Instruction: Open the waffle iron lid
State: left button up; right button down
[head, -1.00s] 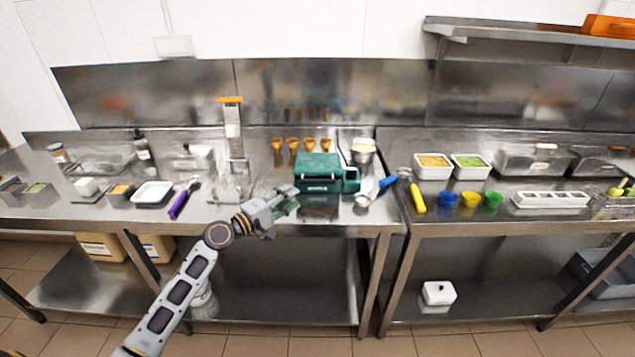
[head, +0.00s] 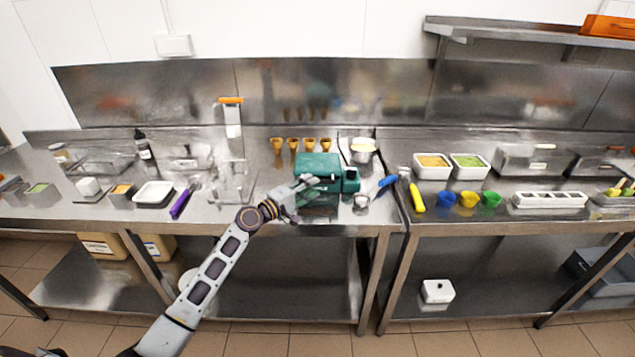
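The waffle iron (head: 318,164) is a teal box on the steel counter in the middle of the head view. Its lid looks down, with a dark teal front below it. A smaller teal block (head: 350,181) stands at its right side. My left gripper (head: 308,184) is at the front left of the waffle iron, overlapping its front edge in the picture. Its fingers look spread, with nothing seen between them. I cannot tell whether they touch the lid. My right gripper is not in view.
Several waffle cones (head: 293,144) stand behind the waffle iron. A purple-handled tool (head: 180,204) and a white tray (head: 153,193) lie to the left. The counter's front edge runs just below my gripper.

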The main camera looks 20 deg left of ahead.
aim_at(318, 169)
pick_arm(q)
jog(key=shift+x, duration=2)
grip_shut()
